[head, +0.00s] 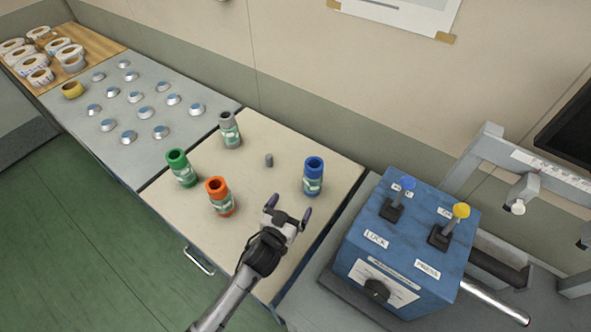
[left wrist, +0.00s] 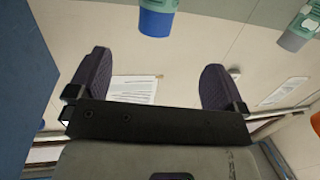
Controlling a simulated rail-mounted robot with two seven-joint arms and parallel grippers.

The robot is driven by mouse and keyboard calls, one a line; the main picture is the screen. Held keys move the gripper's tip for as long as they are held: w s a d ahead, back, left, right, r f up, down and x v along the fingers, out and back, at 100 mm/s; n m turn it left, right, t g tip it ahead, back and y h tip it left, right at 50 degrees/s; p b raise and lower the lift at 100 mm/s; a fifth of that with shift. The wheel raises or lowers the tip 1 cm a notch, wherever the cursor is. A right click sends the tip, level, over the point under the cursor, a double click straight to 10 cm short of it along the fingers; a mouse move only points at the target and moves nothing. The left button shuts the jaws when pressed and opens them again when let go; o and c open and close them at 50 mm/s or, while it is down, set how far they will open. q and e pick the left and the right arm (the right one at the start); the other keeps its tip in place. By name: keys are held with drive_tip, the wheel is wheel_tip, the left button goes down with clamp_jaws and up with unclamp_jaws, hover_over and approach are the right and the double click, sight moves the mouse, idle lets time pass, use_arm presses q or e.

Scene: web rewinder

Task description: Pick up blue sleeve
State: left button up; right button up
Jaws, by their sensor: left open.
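The blue sleeve (head: 313,177) stands upright on the beige table top, near its right side, with a pale green-and-white band around it. My left gripper (head: 289,208) is open and empty, just in front of the sleeve and apart from it. In the left wrist view, the blue sleeve (left wrist: 157,20) shows at the top edge, partly cut off, beyond the gap between the two spread fingers (left wrist: 157,75). My right gripper is in neither view.
Green (head: 181,168), orange (head: 219,196) and grey (head: 230,130) sleeves stand left of the blue one. A blue control box (head: 408,240) with two levers stands close on the right. The table front is clear.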

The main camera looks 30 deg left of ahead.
sight(311, 170)
use_arm(q)
drive_tip(key=shift+t+h, duration=0.3)
drive_tip(key=shift+t, duration=0.3)
drive_tip(key=w, duration=0.3)
drive_tip(key=w+r, duration=0.1)
drive_tip(key=w, duration=0.5)
drive_tip(key=shift+w+a+r+b, duration=0.1)
drive_tip(key=shift+w+r+b, duration=0.1)
drive_tip(key=shift+b, duration=0.2)
drive_tip(key=shift+w+b, duration=0.55)
drive_tip(key=shift+w, duration=2.6)
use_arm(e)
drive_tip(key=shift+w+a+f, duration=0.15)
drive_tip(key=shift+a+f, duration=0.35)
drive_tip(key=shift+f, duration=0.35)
use_arm(q)
drive_tip(key=c, duration=1.6)
